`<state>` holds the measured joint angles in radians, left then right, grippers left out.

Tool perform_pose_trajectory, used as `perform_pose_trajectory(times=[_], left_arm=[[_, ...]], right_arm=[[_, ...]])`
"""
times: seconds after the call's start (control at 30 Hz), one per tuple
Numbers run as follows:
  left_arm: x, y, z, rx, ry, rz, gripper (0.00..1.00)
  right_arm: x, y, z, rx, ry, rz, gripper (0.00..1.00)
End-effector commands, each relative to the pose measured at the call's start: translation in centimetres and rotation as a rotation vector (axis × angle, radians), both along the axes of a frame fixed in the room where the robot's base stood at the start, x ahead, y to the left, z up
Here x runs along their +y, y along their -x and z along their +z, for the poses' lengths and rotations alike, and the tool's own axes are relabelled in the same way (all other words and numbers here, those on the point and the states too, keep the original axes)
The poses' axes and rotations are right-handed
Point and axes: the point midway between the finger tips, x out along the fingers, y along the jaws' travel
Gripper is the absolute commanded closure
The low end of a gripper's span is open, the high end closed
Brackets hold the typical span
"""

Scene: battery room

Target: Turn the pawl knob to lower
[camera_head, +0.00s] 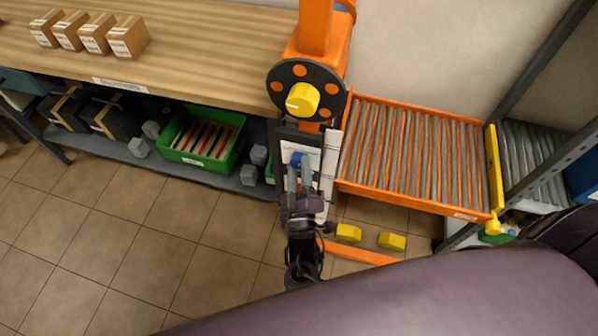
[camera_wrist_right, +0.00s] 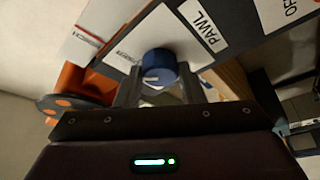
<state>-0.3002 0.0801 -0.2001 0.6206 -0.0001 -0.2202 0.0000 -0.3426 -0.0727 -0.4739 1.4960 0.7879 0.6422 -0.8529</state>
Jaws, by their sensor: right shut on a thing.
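The pawl knob is a small blue round knob (camera_wrist_right: 159,66) on a white and dark panel (camera_wrist_right: 120,50). A label reading PAWL (camera_wrist_right: 208,32) sits beside it in the right wrist view. A white line shows on the knob's face. My right gripper (camera_wrist_right: 158,88) has one finger on each side of the knob and is shut on it. In the head view the blue knob (camera_head: 297,159) shows between the fingertips of my right gripper (camera_head: 298,168), in front of the panel. My left gripper is not in view.
An orange post carries a black disc (camera_head: 279,88) with a yellow hub above the panel. An orange roller conveyor (camera_head: 425,203) lies to the right. A wooden bench (camera_head: 190,60) with several boxes is at left, a green crate (camera_head: 222,172) below it.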

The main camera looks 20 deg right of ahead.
Motion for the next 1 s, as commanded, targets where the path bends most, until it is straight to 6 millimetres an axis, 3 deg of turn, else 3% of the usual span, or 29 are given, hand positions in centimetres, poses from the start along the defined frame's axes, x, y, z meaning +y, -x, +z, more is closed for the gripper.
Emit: perform_pose_trajectory(times=[0.53, 0.57, 0.7, 1.0], left_arm=[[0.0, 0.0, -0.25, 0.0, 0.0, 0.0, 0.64], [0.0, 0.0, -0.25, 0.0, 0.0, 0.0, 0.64], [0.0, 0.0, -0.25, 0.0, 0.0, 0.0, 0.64], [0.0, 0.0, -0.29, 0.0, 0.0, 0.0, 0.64]], right_arm=[[-0.01, 0.05, -0.13, -0.01, -0.021, -0.001, 0.87], [-0.02, 0.04, -0.13, -0.01, -0.021, -0.001, 0.62], [-0.01, 0.04, -0.11, -0.01, -0.02, -0.001, 0.44], [0.05, 0.14, -0.13, -0.011, -0.019, 0.0, 0.43]])
